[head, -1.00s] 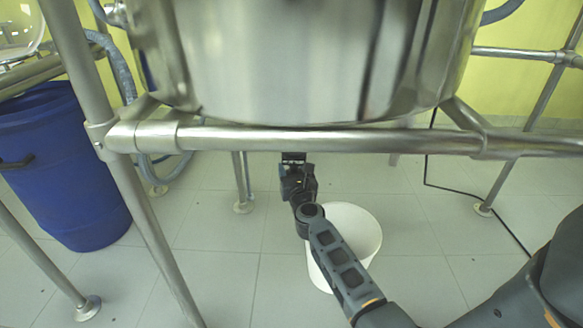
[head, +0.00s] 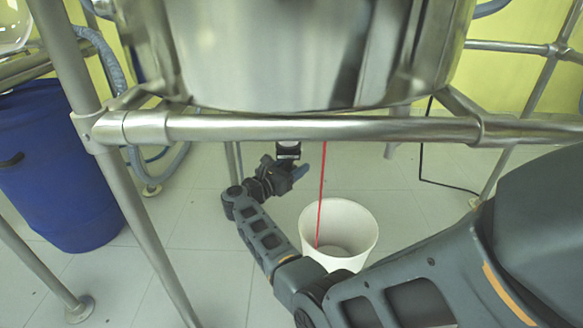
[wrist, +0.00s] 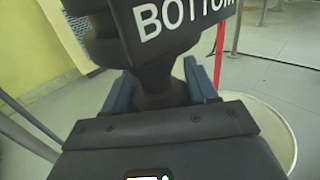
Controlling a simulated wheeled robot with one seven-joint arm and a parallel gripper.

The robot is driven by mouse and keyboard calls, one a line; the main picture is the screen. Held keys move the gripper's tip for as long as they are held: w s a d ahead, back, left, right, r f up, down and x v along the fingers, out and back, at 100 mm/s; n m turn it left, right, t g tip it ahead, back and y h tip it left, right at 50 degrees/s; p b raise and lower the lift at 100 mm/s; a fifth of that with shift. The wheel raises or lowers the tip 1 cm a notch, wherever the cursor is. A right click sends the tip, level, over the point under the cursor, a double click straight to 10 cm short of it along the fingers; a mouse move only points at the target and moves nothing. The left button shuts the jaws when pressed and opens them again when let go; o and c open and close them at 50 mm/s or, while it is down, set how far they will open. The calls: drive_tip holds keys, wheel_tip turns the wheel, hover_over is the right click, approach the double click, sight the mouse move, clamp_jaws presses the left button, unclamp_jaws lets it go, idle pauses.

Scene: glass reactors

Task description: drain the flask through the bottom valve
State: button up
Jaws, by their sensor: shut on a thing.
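The large steel vessel (head: 290,55) hangs in the frame at the top of the head view; the flask itself cannot be told apart there. Below it, part of the bottom valve (head: 288,151) shows under the front rail. In the wrist view, a black block marked "BOTTOM" (wrist: 175,28) has a dark handle (wrist: 163,85) running down between my fingers. My gripper (head: 289,171) is shut on this handle, with blue fingers on either side. A thin red stream (head: 321,195) falls from behind the rail into a white bucket (head: 350,265) on the floor. The stream also shows in the wrist view (wrist: 219,50).
The horizontal steel rail (head: 390,129) crosses in front of the vessel, above my gripper. Slanted frame legs (head: 135,210) stand at left. A blue drum (head: 60,175) stands far left. A black cable (head: 421,165) runs behind at right. Tiled floor is open around the bucket.

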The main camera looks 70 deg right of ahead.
drive_tip(key=m+g+y, duration=0.1)
drive_tip(key=g, duration=0.1)
drive_tip(key=m+g+y, duration=0.1)
drive_tip(key=m+g, duration=0.1)
drive_tip(key=m+g+y, duration=0.2)
drive_tip(key=shift+s+a+g, duration=0.15)
drive_tip(key=shift+s+g, duration=0.15)
drive_tip(key=shift+s, duration=0.05)
drive_tip(key=shift+g, duration=0.3)
drive_tip(key=o, duration=1)
drive_tip(key=shift+c, duration=0.2)
drive_tip(key=shift+a, duration=0.1)
drive_tip(key=v, duration=0.7)
drive_tip(key=shift+w, duration=0.15)
drive_tip(key=shift+a+r, duration=0.1)
drive_tip(key=shift+a, duration=0.05)
